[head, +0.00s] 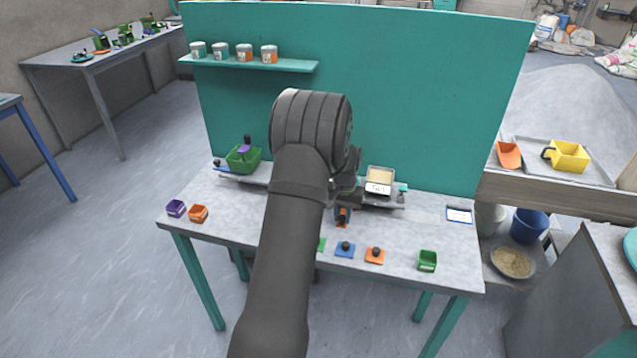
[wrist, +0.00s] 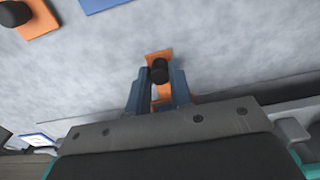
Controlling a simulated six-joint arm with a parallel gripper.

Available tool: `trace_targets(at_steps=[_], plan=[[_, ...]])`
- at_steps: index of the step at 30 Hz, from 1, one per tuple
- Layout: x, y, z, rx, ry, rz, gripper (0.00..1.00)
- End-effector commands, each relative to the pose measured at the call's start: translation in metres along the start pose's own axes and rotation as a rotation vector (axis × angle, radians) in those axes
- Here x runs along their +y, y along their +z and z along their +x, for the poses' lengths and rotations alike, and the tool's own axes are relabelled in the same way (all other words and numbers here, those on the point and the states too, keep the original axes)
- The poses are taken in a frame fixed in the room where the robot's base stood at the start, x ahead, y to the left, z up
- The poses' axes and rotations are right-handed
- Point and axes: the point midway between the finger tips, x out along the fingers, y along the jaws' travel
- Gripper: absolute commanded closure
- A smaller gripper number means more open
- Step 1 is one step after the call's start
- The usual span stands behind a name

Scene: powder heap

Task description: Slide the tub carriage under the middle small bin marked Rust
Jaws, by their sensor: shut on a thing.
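My gripper (head: 344,208) is low over the table, in front of the grey rail. In the wrist view its blue-grey fingers (wrist: 160,82) close around a small orange piece (wrist: 158,55) with a black knob. That orange piece also shows in the head view (head: 343,219). A box with a pale top and a label that seems to read Tan (head: 379,181) stands at the right part of the rail. A green tub (head: 243,159) with a purple piece and black knob is at the rail's left. No Rust label is visible; my arm hides the middle. I cannot tell which thing is the carriage.
On the table lie a blue plate (head: 344,251), an orange plate (head: 375,257), a green box (head: 428,262), a purple box (head: 176,208) and an orange box (head: 198,214). A teal board (head: 430,90) stands behind. A white card (head: 459,215) lies at right.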

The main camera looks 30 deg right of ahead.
Motion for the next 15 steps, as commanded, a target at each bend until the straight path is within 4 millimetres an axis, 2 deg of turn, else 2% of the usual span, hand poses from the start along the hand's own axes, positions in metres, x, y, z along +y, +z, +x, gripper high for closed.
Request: trace_targets(at_steps=[15], plan=[[-0.043,-0.002,-0.002,0.005,-0.001,-0.001,1.0]])
